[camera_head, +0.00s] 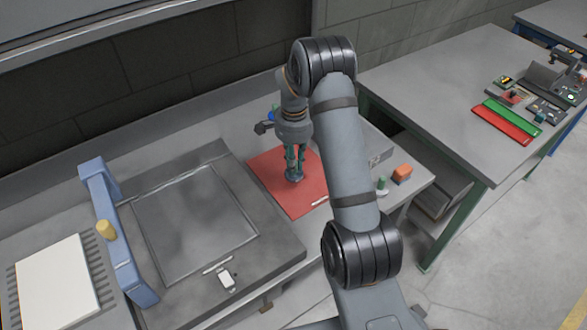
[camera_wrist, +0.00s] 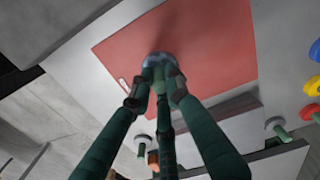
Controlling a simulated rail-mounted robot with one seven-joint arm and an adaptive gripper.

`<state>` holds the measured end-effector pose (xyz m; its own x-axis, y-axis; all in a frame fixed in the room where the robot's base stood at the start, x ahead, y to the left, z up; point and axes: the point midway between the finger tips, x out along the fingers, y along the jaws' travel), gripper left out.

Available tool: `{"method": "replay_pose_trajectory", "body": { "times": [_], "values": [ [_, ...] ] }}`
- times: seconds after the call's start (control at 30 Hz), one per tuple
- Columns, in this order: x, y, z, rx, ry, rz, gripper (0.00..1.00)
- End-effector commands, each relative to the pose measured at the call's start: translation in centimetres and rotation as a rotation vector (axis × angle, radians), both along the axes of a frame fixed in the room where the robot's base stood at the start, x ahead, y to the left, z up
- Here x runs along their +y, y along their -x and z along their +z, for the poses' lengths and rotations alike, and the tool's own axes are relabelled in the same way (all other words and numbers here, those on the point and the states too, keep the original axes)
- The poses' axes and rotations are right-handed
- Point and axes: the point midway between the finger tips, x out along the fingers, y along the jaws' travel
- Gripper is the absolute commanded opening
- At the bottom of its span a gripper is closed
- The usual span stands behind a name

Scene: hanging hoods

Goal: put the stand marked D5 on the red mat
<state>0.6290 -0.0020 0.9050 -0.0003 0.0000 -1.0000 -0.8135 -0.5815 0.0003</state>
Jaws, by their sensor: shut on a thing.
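The red mat (camera_head: 264,168) lies flat on the grey bench, right of the recessed plate; it also fills the upper middle of the wrist view (camera_wrist: 215,40). My gripper (camera_head: 294,166) is over the mat, pointing down. Its fingers (camera_wrist: 160,82) are shut on a small stand with a green post and a round blue-grey base (camera_wrist: 160,58). In the head view the base (camera_head: 294,179) shows below the fingertips, within the mat's outline. It looks about upright. I cannot tell whether it touches the mat. No D5 mark is readable, and the fingers hide part of the post.
Another green-post stand (camera_head: 382,186) and an orange block (camera_head: 402,174) are near the bench's right edge. Blue, yellow and red round things (camera_wrist: 314,85) are at the wrist view's right edge. A blue arched frame (camera_head: 118,230) stands left. The mat around the base is clear.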

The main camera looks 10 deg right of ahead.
Motion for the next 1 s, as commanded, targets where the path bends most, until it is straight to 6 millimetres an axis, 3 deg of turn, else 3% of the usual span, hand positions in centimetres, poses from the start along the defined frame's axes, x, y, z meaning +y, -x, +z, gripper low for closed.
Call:
{"method": "replay_pose_trajectory", "body": {
  "times": [0.4,0.8,0.83,1.0],
  "values": [
    [0.2,-0.2,-4.1,0.001,0.001,0.000,0.00],
    [0.2,-0.3,-4.7,-0.001,0.000,0.000,0.00],
    [0.2,-0.2,-4.6,0.000,0.000,0.000,0.17],
    [0.2,-0.2,-4.6,0.000,0.000,0.000,0.27]
  ]
}}
